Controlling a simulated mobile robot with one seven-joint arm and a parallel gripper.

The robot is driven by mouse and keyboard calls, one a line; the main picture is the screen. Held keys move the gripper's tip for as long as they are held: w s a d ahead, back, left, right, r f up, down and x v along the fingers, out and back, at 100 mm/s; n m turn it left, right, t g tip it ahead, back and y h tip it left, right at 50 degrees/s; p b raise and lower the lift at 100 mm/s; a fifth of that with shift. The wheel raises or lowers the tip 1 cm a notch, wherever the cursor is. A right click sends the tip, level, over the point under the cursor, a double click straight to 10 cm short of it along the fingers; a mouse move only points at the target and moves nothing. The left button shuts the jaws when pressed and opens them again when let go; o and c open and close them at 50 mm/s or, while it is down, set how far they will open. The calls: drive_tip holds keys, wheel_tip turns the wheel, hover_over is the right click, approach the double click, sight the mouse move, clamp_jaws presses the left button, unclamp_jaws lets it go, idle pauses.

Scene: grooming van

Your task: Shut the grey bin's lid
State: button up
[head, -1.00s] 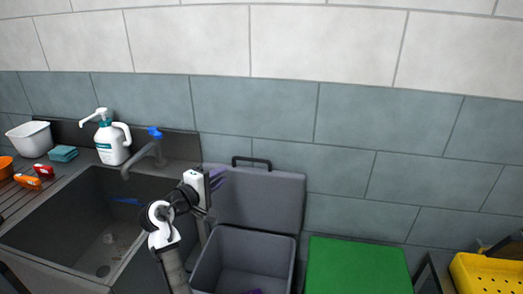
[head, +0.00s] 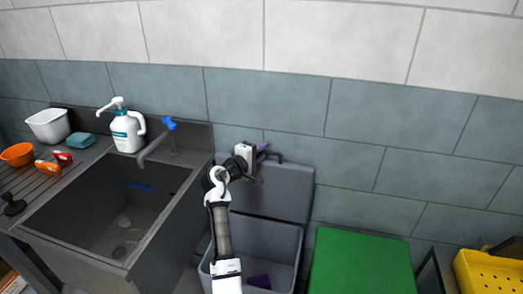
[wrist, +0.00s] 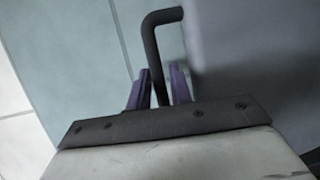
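The grey bin (head: 291,237) stands between the sink and the green-topped surface. Its lid (head: 290,190) is open, standing upright behind the bin near the wall. The lid's dark handle (head: 280,155) is at its top edge, partly hidden by my gripper (head: 261,152). In the wrist view, the handle (wrist: 152,45) runs down between the two purple fingers of my gripper (wrist: 158,88), with a finger on each side. The fingers look spread, with gaps beside the bar. The grey lid (wrist: 250,60) fills the right of that view.
A deep sink (head: 110,215) with a tap (head: 158,145) is left of the bin. A white pump bottle (head: 126,130) stands behind the sink. A green top (head: 360,265) and a yellow perforated crate (head: 490,270) are to the right.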

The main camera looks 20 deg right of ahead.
drive_tip(key=shift+d, duration=0.1)
clamp_jaws()
drive_tip(key=shift+f, duration=0.15)
